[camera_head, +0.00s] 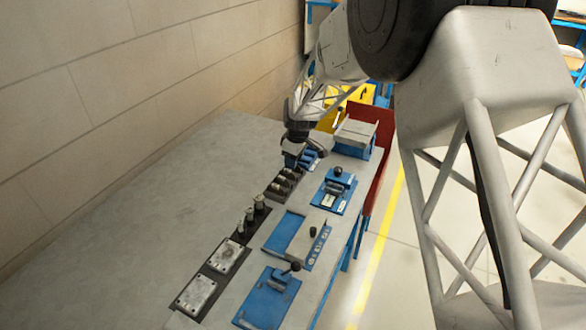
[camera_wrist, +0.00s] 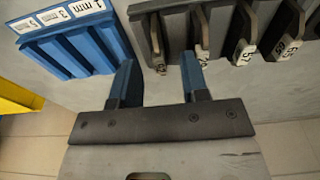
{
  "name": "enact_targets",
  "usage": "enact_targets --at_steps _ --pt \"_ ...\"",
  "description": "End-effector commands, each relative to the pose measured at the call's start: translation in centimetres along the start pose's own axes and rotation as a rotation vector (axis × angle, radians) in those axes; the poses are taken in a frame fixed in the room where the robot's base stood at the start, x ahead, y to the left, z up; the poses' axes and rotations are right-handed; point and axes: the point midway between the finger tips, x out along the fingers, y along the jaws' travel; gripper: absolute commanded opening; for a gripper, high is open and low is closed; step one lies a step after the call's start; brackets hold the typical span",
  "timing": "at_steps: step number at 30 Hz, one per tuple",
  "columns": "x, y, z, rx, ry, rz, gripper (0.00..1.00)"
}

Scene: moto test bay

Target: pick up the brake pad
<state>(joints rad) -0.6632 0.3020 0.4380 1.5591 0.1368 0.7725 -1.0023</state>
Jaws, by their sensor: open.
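My gripper (camera_wrist: 158,75) is open, with its two blue fingers apart and nothing held between them. In the wrist view several dark plates with pale tags stand upright in a dark rack (camera_wrist: 165,5); they may be brake pads, but I cannot tell for sure. The leftmost plate (camera_wrist: 157,42) lies just past the gap between the fingertips. Another plate (camera_wrist: 202,28) stands beyond the right fingertip. In the head view my gripper (camera_head: 300,156) is low over the far part of the bench, close to a dark rack (camera_head: 281,186).
A blue slotted block (camera_wrist: 68,48) labelled "1 mm" sits left of the fingers. Along the grey bench (camera_head: 140,220) are blue fixtures (camera_head: 268,300), dark cylinders (camera_head: 249,214) and metal plates (camera_head: 196,294). A red panel (camera_head: 378,170) borders the right side. The bench's left side is clear.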

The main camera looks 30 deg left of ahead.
Motion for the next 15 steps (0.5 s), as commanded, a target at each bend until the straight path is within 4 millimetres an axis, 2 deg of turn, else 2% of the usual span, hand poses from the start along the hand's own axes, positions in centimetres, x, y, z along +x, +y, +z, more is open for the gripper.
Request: enact_targets --at_steps 5,15 --pt "1.24 0.00 0.01 0.000 0.000 -0.001 0.41" --pt "1.32 0.01 0.02 0.000 0.000 0.000 0.41"
